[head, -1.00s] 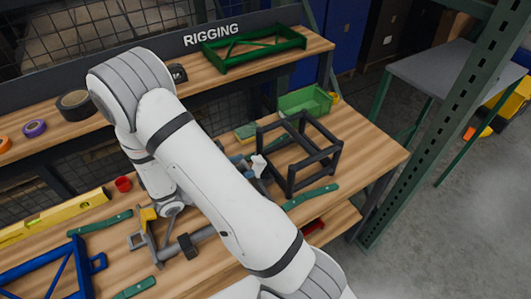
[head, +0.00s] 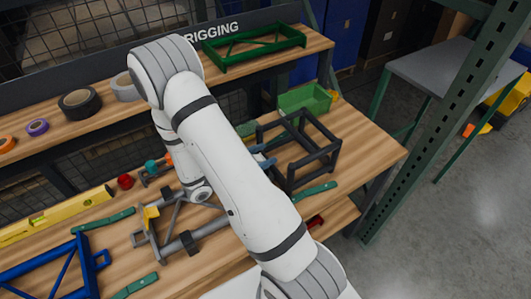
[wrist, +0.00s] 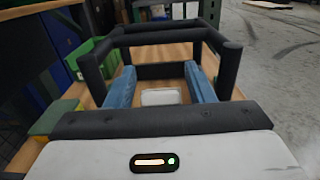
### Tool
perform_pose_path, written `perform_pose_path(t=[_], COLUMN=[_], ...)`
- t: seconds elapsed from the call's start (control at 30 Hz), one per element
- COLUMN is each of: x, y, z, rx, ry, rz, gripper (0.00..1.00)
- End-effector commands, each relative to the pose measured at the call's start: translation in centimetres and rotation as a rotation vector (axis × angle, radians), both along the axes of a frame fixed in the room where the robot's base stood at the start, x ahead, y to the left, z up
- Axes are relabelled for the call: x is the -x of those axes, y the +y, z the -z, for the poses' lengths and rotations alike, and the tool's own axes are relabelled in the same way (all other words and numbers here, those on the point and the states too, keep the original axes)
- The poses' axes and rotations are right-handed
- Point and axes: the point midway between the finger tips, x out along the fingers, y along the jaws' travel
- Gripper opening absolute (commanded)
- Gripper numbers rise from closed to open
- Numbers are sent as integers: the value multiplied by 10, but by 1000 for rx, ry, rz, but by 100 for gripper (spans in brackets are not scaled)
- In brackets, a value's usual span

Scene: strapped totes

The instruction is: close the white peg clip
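The white peg clip (wrist: 161,97) shows in the wrist view as a small pale piece low between my two blue fingers, near the black bar frame (wrist: 160,36). My gripper (wrist: 161,88) is open, one finger on each side of the clip, with a narrow gap showing on both sides. In the head view my gripper (head: 262,158) is at the left side of the black frame (head: 320,155). The clip cannot be made out there. Whether its jaws are open or shut is too small to tell.
Clamps (head: 175,240), a yellow level (head: 55,215) and a blue frame (head: 55,268) lie to the left. A green rack post (head: 440,130) rises at right.

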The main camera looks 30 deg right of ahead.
Motion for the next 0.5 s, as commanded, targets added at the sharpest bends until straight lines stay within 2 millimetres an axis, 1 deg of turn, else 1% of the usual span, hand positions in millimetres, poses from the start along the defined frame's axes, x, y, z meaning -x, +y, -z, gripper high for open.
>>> perform_pose_path(t=[0.03,0.07,0.4,0.43,0.5], x=[0,0,0,1,0], y=[0,0,0,-19,-8], z=[0,0,0,0,-1], rx=[0,0,0,0,-1], ry=[0,0,-1,1,-1], rz=[0,0,0,8,2], gripper=[44,42,14,14,13])
